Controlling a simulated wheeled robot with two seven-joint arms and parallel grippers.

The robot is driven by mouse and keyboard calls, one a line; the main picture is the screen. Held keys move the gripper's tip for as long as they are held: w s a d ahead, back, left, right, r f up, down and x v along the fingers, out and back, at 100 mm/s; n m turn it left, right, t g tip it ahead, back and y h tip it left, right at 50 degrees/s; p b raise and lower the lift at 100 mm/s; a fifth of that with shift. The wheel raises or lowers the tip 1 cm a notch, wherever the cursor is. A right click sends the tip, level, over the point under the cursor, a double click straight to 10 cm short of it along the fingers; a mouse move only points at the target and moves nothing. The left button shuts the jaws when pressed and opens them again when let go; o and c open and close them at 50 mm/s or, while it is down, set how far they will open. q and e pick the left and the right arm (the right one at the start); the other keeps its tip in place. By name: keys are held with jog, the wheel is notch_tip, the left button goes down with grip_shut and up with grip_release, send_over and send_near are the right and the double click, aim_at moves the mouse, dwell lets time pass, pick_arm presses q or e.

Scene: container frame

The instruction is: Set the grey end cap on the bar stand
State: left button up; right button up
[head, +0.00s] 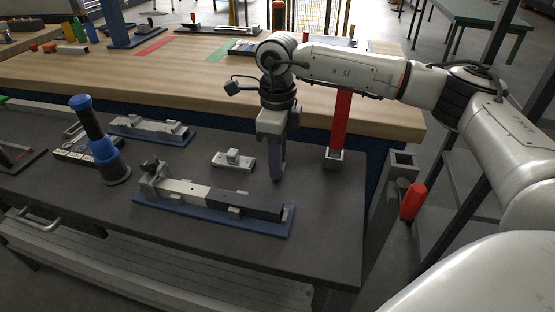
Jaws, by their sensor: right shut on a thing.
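A bar stand (292,222) with a blue base lies at the front of the table. It carries a light grey bar and a dark bar end to end, with a black knob at its left end. The gripper is behind its right end, apart from it. My left gripper is not in view.
A small grey block piece (233,160) lies left of the gripper. A red upright bar (341,118) stands in a grey foot to the right. A blue and black cylinder (103,150) stands at left, near another blue-based fixture (150,130). The table's right front is clear.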

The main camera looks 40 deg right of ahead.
jog(key=o, duration=1)
jog(key=shift+f, duration=0.1)
notch_tip(320, 180, up, 12)
jog(key=shift+r, duration=0.15)
